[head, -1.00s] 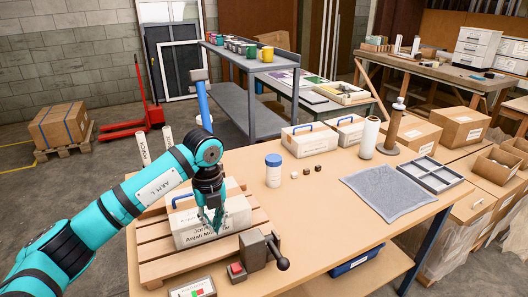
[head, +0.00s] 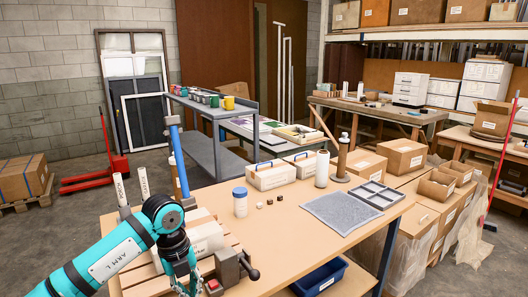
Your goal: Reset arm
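My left arm (head: 105,262), teal and marked ARM L, comes in from the lower left. Its gripper (head: 186,284) points down at the bottom edge of the picture, over the near left part of the table. Its fingertips are partly cut off, so I cannot tell whether it is open or shut. No object is visible in it. A white lettered box (head: 207,238) sits on wooden slats just right of and behind the gripper. My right gripper is not in view.
A grey block with a black-knobbed lever (head: 232,268) stands close right of the gripper. A blue upright post (head: 179,165) rises behind the arm. The table's front middle is clear.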

